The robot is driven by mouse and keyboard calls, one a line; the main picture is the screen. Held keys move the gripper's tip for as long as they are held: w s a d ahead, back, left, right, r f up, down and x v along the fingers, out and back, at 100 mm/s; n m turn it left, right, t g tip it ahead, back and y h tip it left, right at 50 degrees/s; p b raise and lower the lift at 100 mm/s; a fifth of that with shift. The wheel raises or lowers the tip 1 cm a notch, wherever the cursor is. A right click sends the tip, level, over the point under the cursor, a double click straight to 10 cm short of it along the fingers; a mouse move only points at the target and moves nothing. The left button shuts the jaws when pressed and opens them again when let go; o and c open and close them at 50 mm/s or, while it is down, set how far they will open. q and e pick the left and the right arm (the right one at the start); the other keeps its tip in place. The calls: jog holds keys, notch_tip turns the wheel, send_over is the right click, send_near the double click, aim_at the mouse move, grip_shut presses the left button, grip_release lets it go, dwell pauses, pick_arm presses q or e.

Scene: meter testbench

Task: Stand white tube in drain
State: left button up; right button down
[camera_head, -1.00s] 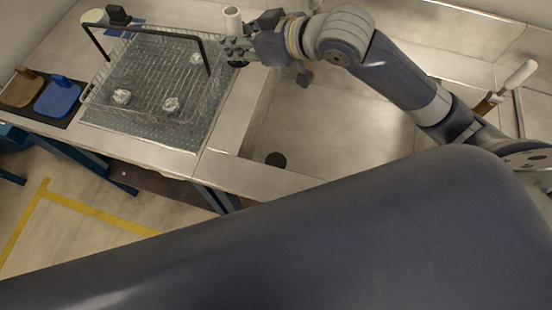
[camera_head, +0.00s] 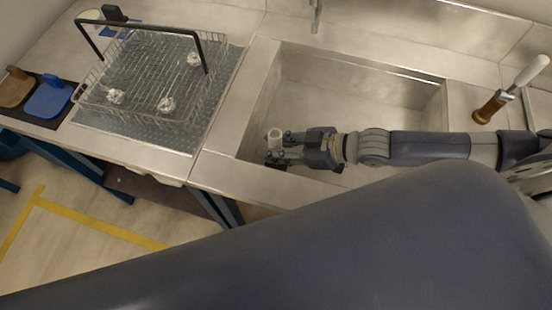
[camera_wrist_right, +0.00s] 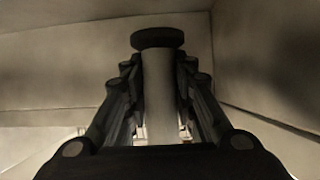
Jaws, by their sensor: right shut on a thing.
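The white tube (camera_head: 274,134) is upright in my right gripper (camera_head: 273,150), over the front left part of the sink (camera_head: 350,100). In the right wrist view the tube (camera_wrist_right: 159,90) stands between the two fingers of the gripper (camera_wrist_right: 160,100), which are shut on it. A dark round part (camera_wrist_right: 157,38) shows at one end of the tube. The drain is not visible in the head view, where the right gripper and tube cover that area. I cannot tell whether the tube touches the sink floor. My left gripper is not in view.
A wire basket (camera_head: 190,110) with several clear glass pieces stands on a mat left of the sink. A brown and white brush-like tool (camera_head: 492,106) stands right of the sink. A faucet (camera_head: 316,14) is behind it. Blue and brown scoops (camera_head: 47,100) lie far left.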

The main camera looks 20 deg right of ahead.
jog(key=shift+f, duration=2.65)
jog(key=shift+f, duration=0.2)
jog(key=c, duration=1.3)
grip_release()
jog(key=shift+r, duration=0.1)
jog(key=shift+r, duration=0.15)
jog(key=shift+s+d, duration=0.25)
jog(key=shift+d, duration=0.05)
jog(key=v, duration=1.1)
jog(key=shift+r, duration=0.15)
